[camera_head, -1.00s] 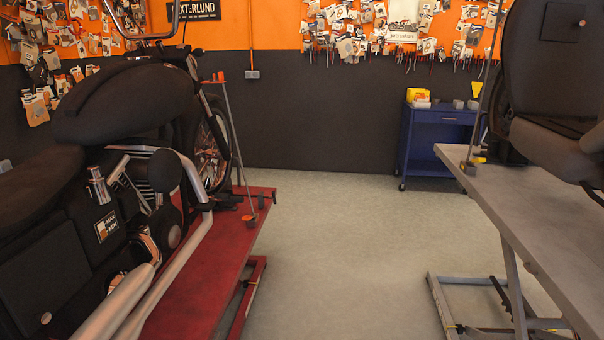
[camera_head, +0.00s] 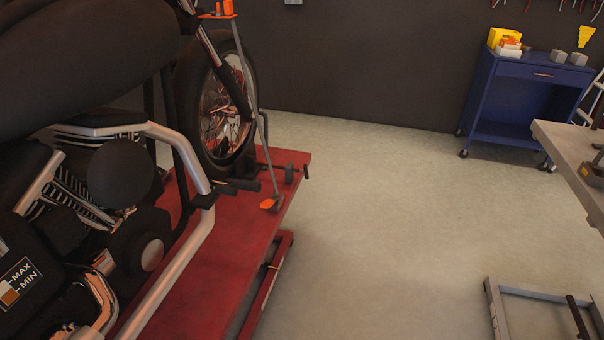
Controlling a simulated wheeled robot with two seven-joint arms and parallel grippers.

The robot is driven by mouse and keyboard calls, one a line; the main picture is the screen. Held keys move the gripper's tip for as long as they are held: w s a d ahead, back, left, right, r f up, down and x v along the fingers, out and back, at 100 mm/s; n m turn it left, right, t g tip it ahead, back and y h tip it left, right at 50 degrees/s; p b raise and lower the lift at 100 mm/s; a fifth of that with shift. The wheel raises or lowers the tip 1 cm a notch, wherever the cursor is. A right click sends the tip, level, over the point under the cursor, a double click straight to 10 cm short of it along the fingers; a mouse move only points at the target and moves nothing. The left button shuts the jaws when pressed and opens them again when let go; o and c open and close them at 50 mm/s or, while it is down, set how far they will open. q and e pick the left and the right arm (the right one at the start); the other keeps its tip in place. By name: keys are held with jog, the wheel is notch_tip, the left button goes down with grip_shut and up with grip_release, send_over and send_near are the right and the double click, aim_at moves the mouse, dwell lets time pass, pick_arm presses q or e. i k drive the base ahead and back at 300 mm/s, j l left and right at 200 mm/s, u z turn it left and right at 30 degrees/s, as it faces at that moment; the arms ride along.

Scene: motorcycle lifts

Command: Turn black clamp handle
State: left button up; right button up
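A small dark bar with a crosspiece (camera_head: 296,172) sticks out at the right edge of the red lift (camera_head: 232,252), beside the front wheel. It looks like the black clamp handle, but it is small in the picture. The black motorcycle (camera_head: 122,172) stands on the red lift, with its front wheel (camera_head: 216,112) near the far end. Neither of my grippers is in view.
A thin rod with an orange foot (camera_head: 271,204) stands on the lift near the handle. A blue cart (camera_head: 520,100) stands at the back wall.

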aim_at(305, 171)
jog(key=i+l+u, duration=0.15)
jog(key=i+u, duration=0.15)
jog(key=u, duration=0.2)
jog(key=i+l+u, duration=0.25)
jog(key=u, duration=0.2)
